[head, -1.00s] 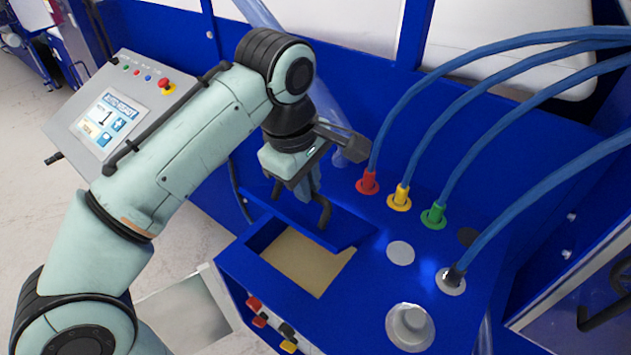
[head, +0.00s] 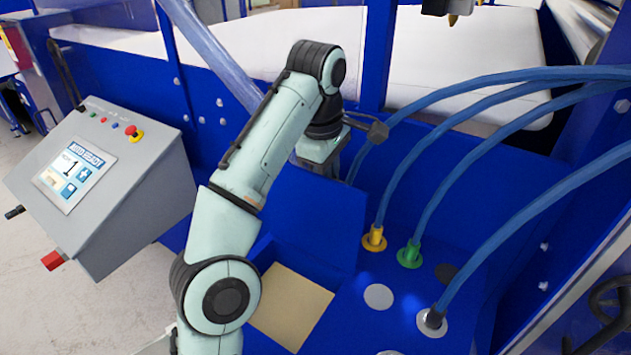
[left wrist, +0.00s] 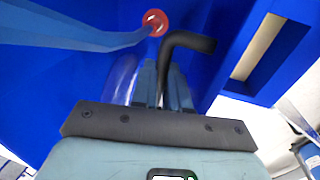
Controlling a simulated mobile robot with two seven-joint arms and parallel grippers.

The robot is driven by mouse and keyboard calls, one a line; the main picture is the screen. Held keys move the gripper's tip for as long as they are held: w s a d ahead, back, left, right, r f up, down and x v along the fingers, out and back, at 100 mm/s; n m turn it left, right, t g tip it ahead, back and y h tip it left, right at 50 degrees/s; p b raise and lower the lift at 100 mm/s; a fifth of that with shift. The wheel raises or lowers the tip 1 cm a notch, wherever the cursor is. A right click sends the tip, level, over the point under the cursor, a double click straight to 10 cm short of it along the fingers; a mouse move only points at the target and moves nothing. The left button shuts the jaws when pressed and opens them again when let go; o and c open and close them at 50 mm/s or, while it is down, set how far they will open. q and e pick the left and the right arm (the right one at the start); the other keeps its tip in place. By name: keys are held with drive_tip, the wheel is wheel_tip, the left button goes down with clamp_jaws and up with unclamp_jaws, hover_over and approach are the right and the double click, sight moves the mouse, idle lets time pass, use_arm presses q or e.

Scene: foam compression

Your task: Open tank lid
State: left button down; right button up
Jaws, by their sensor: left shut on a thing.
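The blue tank lid (head: 308,222) stands tilted up at the back of the tank opening in the head view. The opening (head: 290,305) shows a beige interior; it also shows in the left wrist view (left wrist: 262,45). My left gripper (left wrist: 165,88) is shut on the lid's black bent handle (left wrist: 190,42). In the head view, my left gripper (head: 322,152) is behind the raised lid, and its fingertips and the handle are hidden. My right gripper is in neither view.
Blue hoses run to yellow (head: 374,238) and green (head: 409,255) fittings right of the lid. A red fitting (left wrist: 155,22) shows in the wrist view, near the handle. A grey control panel (head: 120,185) stands left of my arm.

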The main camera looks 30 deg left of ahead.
use_arm(q)
drive_tip(key=shift+w+d+f, duration=0.1)
drive_tip(key=shift+w+f, duration=0.15)
drive_tip(key=shift+w, duration=0.75)
drive_tip(key=c, duration=1.3)
unclamp_jaws()
drive_tip(key=shift+o, duration=0.9)
drive_tip(key=shift+w+f, duration=0.1)
drive_tip(key=shift+w, duration=0.3)
drive_tip(key=shift+s, duration=0.15)
drive_tip(key=shift+s, duration=0.1)
